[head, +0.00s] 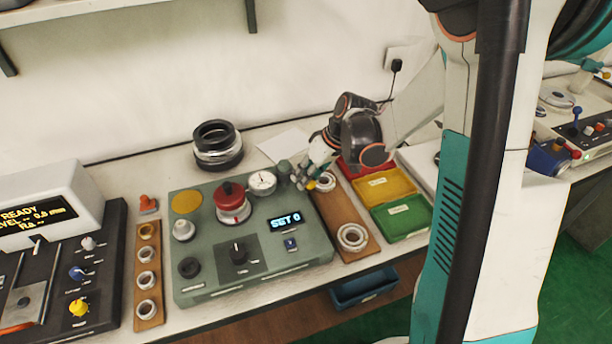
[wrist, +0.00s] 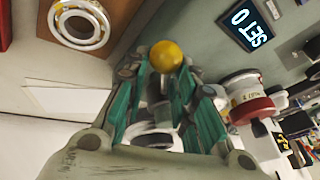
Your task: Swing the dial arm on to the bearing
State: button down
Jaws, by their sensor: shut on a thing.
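The green test fixture (head: 255,265) stands on the bench with a lit display (head: 286,222) reading SET 0. A pale bearing (head: 233,214) sits on it under a red cap (head: 229,192). The dial gauge (head: 262,182) of the dial arm stands behind and right of the bearing, apart from it. My gripper (head: 309,184) is at the fixture's back right corner. In the wrist view its teal fingers (wrist: 166,75) are closed about a yellow ball knob (wrist: 166,56), which looks like the dial arm's handle. The link between knob and gauge is mostly hidden.
A wooden board (head: 338,215) with bearing rings lies right of the fixture, beside red, yellow (head: 384,187) and green (head: 401,216) trays. Another ring board (head: 148,309) lies at left by a black console (head: 75,275). Stacked dark rings (head: 217,146) stand behind.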

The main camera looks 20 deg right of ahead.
jog(key=shift+w, duration=0.1)
jog(key=c, duration=1.3)
grip_release()
jog(key=shift+r, duration=0.1)
jog(key=v, duration=1.1)
jog(key=shift+s+d+r, duration=0.15)
jog(key=shift+s+r, duration=0.05)
jog(key=shift+r, duration=0.15)
